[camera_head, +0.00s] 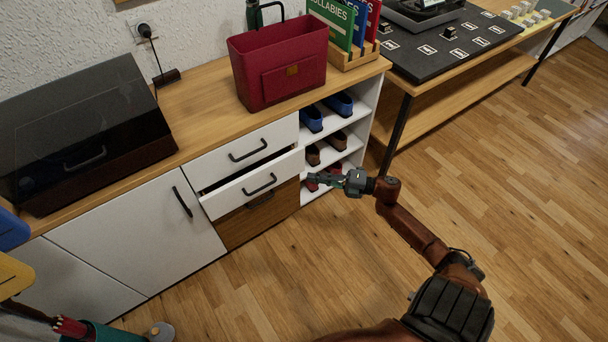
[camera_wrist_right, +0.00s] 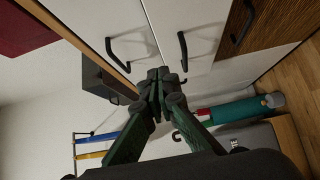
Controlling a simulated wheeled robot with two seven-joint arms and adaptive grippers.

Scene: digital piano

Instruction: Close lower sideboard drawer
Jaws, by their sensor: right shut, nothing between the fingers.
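The sideboard (camera_head: 190,100) stands against the wall. Its upper white drawer (camera_head: 228,158) is flush. The white drawer below it (camera_head: 236,193) stands partly out, with a dark gap along its top; its black handle (camera_head: 259,184) is on the front. In the right wrist view this drawer front (camera_wrist_right: 195,28) appears sideways with its handle (camera_wrist_right: 183,52). My right gripper (camera_head: 318,179) is in front of the shoe shelves, right of the drawer and apart from its handle. Its fingers (camera_wrist_right: 154,80) are shut and empty. My left gripper is out of view.
A wood-fronted compartment (camera_head: 232,226) with a black handle lies below the open drawer. A red bag (camera_head: 278,65) and a black case (camera_head: 85,135) sit on top. Shoe shelves (camera_head: 361,130) stand right.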

